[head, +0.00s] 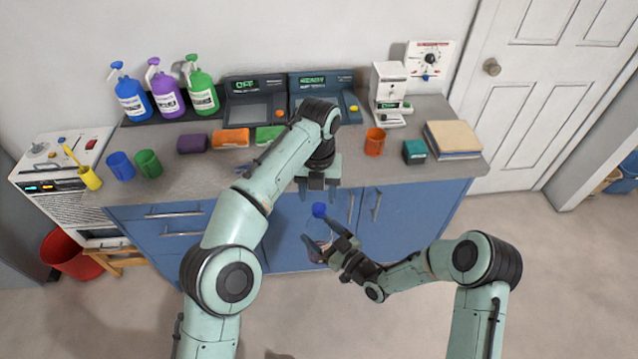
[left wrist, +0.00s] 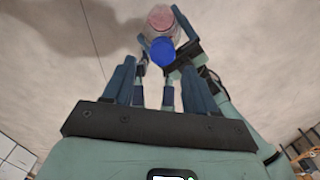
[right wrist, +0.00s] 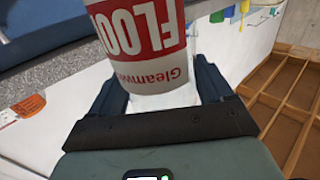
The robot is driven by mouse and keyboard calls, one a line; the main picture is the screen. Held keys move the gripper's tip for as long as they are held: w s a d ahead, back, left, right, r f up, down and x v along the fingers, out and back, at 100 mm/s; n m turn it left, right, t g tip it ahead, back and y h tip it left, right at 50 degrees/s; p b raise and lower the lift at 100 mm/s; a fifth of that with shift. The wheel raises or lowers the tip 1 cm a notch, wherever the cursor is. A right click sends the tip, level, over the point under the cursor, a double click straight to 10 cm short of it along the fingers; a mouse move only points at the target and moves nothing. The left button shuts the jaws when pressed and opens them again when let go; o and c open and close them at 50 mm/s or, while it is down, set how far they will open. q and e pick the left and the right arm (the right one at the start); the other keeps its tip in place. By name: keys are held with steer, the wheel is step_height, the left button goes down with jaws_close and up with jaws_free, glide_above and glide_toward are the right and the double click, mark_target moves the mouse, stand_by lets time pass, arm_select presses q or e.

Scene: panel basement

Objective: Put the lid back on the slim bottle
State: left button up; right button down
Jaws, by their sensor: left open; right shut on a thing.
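The slim bottle (right wrist: 140,35), with a red and white label, is held between the fingers of my right gripper (head: 330,250). In the left wrist view a pale pink part of the bottle (left wrist: 160,18) shows between the right fingers. A round blue lid (head: 319,210) shows just below my left gripper (head: 317,185) in the head view. In the left wrist view the lid (left wrist: 162,51) overlaps the bottle. I cannot tell whether it is seated on the bottle. My left gripper is open above the lid, with its fingers apart.
Behind is a grey counter (head: 350,165) over blue cabinets (head: 400,215). A red bin (head: 75,258) stands at the left. The floor in front is clear.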

arm_select(q)
steer(key=n, duration=0.4)
steer(key=shift+n, duration=0.3)
steer(key=n, duration=0.6)
steer(key=shift+a+n, duration=0.15)
steer(key=shift+n, duration=0.25)
steer(key=n, duration=0.4)
steer(key=shift+r+n, duration=0.15)
steer(key=shift+n, duration=0.15)
steer(key=n, duration=0.4)
steer(key=shift+r+n, duration=0.15)
steer(key=shift+n, duration=0.15)
steer(key=n, duration=0.4)
steer(key=shift+w+r, duration=0.1)
steer(key=shift+r, duration=0.1)
steer(key=n, duration=0.7)
steer(key=shift+r, duration=0.4)
steer(key=n, duration=0.6)
steer(key=shift+d+r, duration=0.2)
steer(key=shift+r, duration=0.2)
steer(key=n, duration=0.5)
steer(key=shift+d+r, duration=0.1)
steer(key=shift+r, duration=0.25)
